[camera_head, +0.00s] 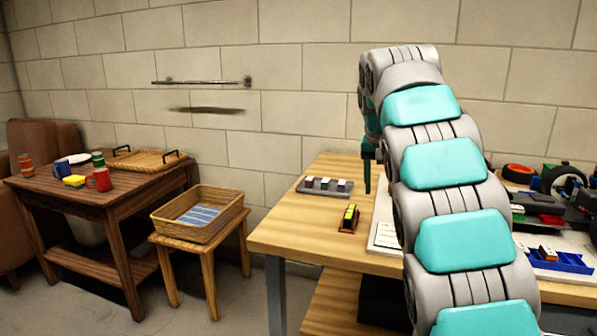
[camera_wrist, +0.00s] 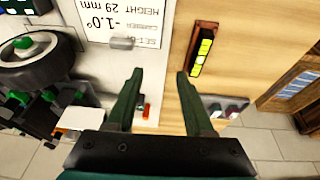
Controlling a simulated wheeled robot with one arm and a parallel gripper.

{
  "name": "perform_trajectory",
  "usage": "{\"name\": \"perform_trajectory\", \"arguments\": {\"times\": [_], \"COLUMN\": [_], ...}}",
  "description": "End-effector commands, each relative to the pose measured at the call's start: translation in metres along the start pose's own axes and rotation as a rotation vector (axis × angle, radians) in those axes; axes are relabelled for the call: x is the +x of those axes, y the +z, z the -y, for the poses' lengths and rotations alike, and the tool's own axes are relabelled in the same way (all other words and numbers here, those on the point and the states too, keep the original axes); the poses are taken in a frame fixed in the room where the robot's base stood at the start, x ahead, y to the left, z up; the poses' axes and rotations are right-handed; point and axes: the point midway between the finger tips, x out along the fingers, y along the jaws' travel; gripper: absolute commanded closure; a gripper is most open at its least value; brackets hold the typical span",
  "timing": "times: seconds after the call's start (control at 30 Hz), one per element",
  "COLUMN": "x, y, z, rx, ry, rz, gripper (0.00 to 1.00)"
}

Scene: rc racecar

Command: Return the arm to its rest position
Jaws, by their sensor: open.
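My arm rises in the right half of the head view, grey with teal pads, and bends over the wooden workbench (camera_head: 300,235). My gripper (camera_wrist: 157,85) is open and empty in the wrist view, its two dark green fingers apart above the bench. In the head view only a dark green part of it (camera_head: 367,170) shows behind the arm. A small brown block with a yellow-green level strip (camera_wrist: 202,58) lies beyond the right finger. It also lies on the bench in the head view (camera_head: 349,217), left of my arm.
A white setup sheet (camera_wrist: 115,20) and a car with black wheels (camera_wrist: 35,48) are close by the fingers. A grey tray with small blocks (camera_head: 325,185), a blue tray (camera_head: 560,260) and a wicker basket on a stool (camera_head: 165,226) stand around. A wall rail (camera_head: 200,82) is behind.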

Motion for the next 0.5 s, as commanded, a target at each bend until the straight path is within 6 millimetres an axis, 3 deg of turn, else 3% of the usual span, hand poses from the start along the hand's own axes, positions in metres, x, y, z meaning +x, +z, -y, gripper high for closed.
{"name": "perform_trajectory", "arguments": {"times": [0.27,0.5], "x": [0.003,0.013], "y": [0.070,0.146], "z": [-0.027,-0.049], "rx": [-0.013,-0.043], "ry": [0.016,0.014], "rz": [0.089,0.169], "gripper": [0.47,0.47]}}
